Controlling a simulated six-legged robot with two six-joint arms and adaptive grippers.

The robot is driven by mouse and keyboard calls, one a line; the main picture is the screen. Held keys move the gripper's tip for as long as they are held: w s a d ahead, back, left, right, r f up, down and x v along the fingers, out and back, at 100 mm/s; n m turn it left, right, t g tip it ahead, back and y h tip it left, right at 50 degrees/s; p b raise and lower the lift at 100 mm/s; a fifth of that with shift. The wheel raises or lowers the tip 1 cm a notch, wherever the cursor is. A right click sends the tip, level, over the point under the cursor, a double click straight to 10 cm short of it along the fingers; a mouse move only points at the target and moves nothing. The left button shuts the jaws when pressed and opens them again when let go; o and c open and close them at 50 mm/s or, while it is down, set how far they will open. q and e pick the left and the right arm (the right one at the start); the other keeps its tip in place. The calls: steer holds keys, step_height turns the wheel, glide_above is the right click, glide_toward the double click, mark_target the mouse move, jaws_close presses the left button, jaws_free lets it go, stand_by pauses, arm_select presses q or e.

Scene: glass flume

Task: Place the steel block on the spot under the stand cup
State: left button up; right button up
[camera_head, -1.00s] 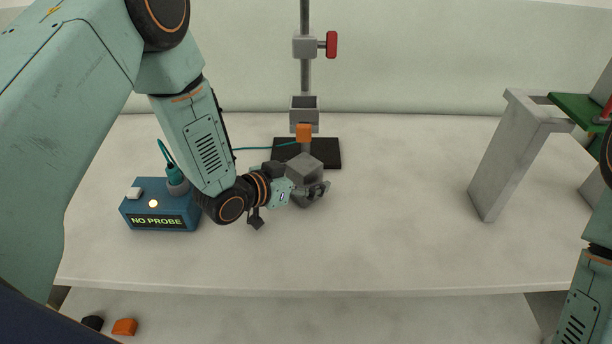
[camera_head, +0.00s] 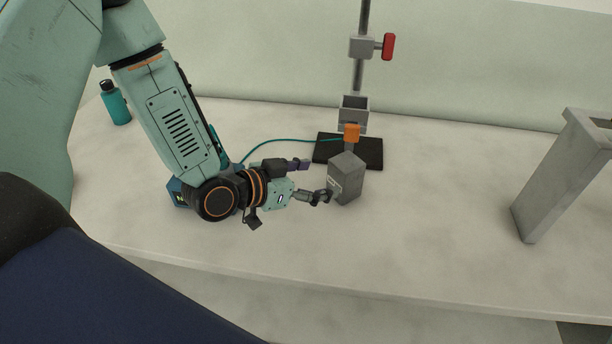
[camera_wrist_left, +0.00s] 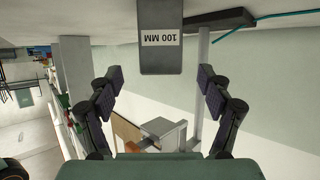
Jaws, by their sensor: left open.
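The steel block (camera_head: 347,182) is a grey upright block. It appears to stand on the worktop just in front of the stand's black base (camera_head: 372,150). In the left wrist view the block (camera_wrist_left: 160,48) shows a "100 MM" label. The stand cup (camera_head: 353,112) is a grey holder on the rod, with an orange piece (camera_head: 351,132) below it. The spot under the cup cannot be made out. My left gripper (camera_head: 313,179) is open, left of the block. In the left wrist view, its fingers (camera_wrist_left: 160,80) are apart, with the block ahead between them. My right gripper is out of view.
A red knob (camera_head: 388,46) sticks out from the stand's upper clamp. A blue box (camera_head: 178,192) is mostly hidden behind my left arm, and a teal cable runs to the stand. A teal bottle (camera_head: 115,104) stands at far left. A grey support (camera_head: 560,180) stands at right. The worktop between is clear.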

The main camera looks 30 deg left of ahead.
arm_select(q)
steer(key=shift+p+v, duration=0.3)
steer(key=shift+v, duration=0.95)
stand_by(0.5)
